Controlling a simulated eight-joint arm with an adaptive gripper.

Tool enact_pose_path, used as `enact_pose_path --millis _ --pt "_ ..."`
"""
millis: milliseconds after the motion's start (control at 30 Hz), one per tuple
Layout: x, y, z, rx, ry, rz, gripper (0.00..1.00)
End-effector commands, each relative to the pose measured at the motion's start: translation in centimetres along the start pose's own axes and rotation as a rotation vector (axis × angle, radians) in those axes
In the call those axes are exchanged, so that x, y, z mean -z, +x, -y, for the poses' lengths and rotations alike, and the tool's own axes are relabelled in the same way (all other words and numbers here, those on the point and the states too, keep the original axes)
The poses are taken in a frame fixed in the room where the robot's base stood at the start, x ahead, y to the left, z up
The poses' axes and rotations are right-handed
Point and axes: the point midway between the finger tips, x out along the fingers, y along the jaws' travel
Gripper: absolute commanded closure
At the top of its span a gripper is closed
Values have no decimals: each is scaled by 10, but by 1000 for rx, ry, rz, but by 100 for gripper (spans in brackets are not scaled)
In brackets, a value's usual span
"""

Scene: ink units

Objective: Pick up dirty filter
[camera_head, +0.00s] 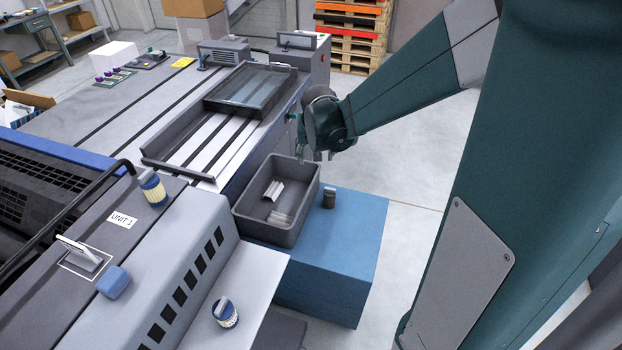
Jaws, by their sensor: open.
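Two cream, ribbed filter-like cylinders with blue ends are in view. One cylinder (153,189) stands on the grey unit marked UNIT 1, beside a black hose. The other cylinder (225,314) stands on the pale ledge at the lower front. I cannot tell from their surfaces which one is dirty. My gripper (309,156) is open and empty, above the far edge of the dark grey bin (240,226). It is apart from both cylinders, to their right and farther back.
The bin, holding pale crumpled pieces (278,204), sits on a blue cabinet (340,265). A small dark cylinder (329,198) stands beside it. A blue knob (114,283) and a raised handle (80,252) are on the unit. A framed tray (250,90) lies behind.

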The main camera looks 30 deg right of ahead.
Motion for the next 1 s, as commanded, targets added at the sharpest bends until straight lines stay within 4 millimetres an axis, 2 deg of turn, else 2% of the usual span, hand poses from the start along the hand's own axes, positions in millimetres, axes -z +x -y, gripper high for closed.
enact_pose_path --millis 33,367,700,900,1000 --pt "1 17 -3 -6 10 3 51" --pt "7 103 -20 -45 82 24 51" --pt "5 196 -43 -86 155 43 51" --pt "1 242 -54 -106 191 52 51" --pt "-1 256 -59 -113 204 55 51"
